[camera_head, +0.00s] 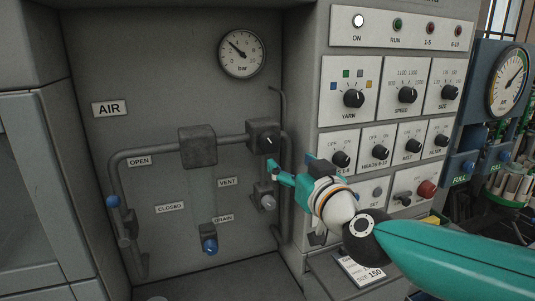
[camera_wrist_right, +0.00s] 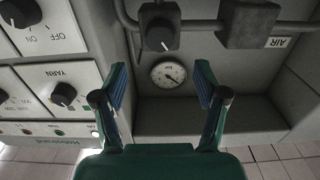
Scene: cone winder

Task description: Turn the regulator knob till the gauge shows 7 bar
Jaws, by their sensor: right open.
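The pressure gauge (camera_head: 242,53), a round white dial marked bar, is on the grey panel at the upper middle of the head view. Its needle points to the upper left; the figures are too small to read surely. The regulator knob (camera_head: 268,141) is dark with a white mark, on a dark block in the pipe below the gauge. My right gripper (camera_head: 288,161) is just below and right of the knob, open and apart from it. The right wrist view shows the knob (camera_wrist_right: 160,36) and gauge (camera_wrist_right: 168,74) beyond the spread fingers, upside down. My left gripper is not in view.
A control panel with YARN (camera_head: 353,98) and other knobs stands close on the right.

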